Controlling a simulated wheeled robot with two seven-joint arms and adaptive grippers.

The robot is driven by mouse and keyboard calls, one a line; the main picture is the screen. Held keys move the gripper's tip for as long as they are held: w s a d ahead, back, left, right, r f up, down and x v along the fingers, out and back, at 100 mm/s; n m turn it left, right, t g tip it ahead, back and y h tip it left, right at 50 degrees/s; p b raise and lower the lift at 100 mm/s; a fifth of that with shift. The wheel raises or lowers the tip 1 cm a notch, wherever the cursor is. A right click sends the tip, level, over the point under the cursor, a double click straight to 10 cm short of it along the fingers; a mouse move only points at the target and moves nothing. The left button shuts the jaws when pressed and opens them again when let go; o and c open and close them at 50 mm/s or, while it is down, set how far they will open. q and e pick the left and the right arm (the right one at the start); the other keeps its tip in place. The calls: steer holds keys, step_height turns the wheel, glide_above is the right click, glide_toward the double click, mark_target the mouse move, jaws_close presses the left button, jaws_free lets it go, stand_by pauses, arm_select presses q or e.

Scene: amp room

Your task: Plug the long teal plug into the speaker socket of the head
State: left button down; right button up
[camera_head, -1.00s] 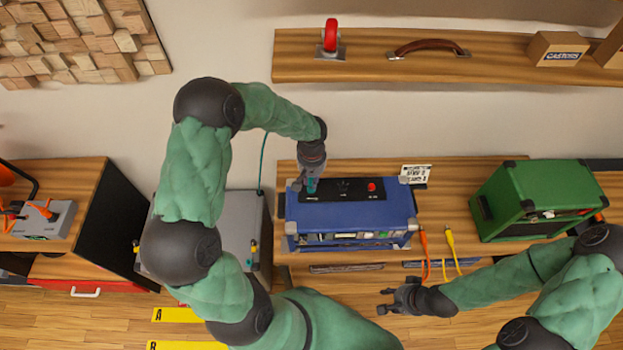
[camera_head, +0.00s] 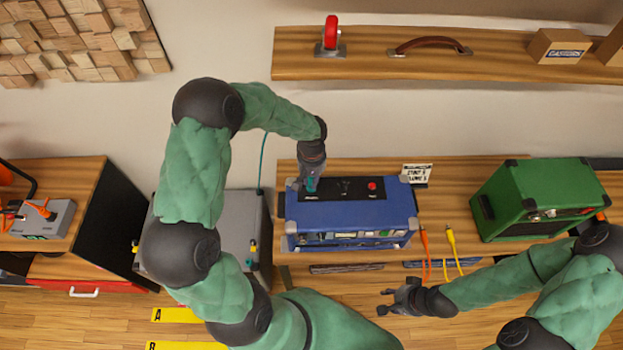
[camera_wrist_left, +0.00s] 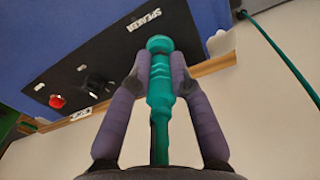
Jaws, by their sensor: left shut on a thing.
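The head is the blue box (camera_head: 350,222) on the wooden bench, with a black panel on top that also shows in the left wrist view (camera_wrist_left: 88,72). The word SPEAKER is printed on that panel. My left gripper (camera_head: 309,184) is over the panel's left end. In the left wrist view it is shut on the long teal plug (camera_wrist_left: 160,80), with fingers on both sides. The plug's tip is at the panel beside the SPEAKER label; the socket is hidden, and I cannot tell how deep the tip sits. My right gripper (camera_head: 388,299) is empty, its fingers apart, in front of the bench.
A green amplifier (camera_head: 540,200) stands right of the head. Orange (camera_head: 425,240) and yellow (camera_head: 450,240) plugs hang at the bench's front edge. A grey cabinet (camera_head: 222,225) is at left. A teal cable (camera_head: 263,165) rises behind my left arm.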

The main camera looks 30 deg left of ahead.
arm_select(q)
steer(key=shift+f, duration=0.25)
stand_by(0.6)
steer(key=c, duration=1.1)
jaws_free()
steer(key=shift+o, duration=0.2)
steer(key=shift+r, duration=0.1)
step_height(320, 180, up, 12)
steer(key=shift+f, duration=0.1)
